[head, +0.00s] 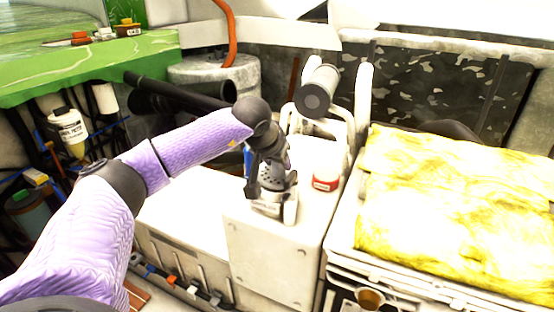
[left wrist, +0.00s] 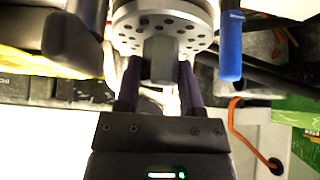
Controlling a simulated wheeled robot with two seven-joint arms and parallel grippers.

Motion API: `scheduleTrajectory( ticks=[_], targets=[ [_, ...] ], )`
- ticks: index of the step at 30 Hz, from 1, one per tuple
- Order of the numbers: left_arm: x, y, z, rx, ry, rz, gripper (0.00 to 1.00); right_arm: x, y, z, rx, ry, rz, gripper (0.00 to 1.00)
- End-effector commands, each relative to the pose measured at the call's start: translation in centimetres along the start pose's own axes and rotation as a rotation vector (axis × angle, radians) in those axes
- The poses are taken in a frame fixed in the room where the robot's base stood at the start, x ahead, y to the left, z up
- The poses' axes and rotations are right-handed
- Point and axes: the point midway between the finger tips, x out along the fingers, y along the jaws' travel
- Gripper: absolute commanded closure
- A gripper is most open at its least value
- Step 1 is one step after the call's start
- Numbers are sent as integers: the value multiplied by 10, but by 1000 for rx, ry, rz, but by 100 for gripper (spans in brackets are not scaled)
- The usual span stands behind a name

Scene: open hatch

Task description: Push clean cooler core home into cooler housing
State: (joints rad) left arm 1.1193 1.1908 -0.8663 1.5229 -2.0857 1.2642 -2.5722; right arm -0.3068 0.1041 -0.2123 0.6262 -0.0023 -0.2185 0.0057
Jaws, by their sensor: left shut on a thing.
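The clean cooler core shows in the head view as a grey perforated metal end (head: 270,181) just below my left gripper (head: 272,170). In the left wrist view its round plate with holes (left wrist: 165,22) fills the top middle. The two fingers of my left gripper (left wrist: 160,85) are shut on the grey block at the core's end. A small whitish fitting with a label (head: 268,207), perhaps the cooler housing, stands directly below the core on the white box. I cannot tell how deep the core sits in it. My right gripper is not in view.
A red and white tin (head: 326,179) stands right of the core on the white box (head: 275,250). A grey cylinder with a dark end (head: 318,90) and white pipes rise behind. Yellow insulation (head: 455,205) covers the right side. A green bench (head: 90,65) is at upper left.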

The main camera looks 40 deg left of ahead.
Motion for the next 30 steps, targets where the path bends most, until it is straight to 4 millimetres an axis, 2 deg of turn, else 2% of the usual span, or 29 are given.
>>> scheduleTrajectory(
  ticks=[9,10,15,26,30],
  targets=[
    [6,0,3,0,4,1,100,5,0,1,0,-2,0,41],
    [5,0,3,0,4,1,47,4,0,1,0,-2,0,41],
    [5,0,3,0,2,1,11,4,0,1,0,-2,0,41],
    [6,0,4,1,-2,0,10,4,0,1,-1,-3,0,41],
    [-32,-1,1,3,4,0,10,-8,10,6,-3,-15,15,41]
  ],
)
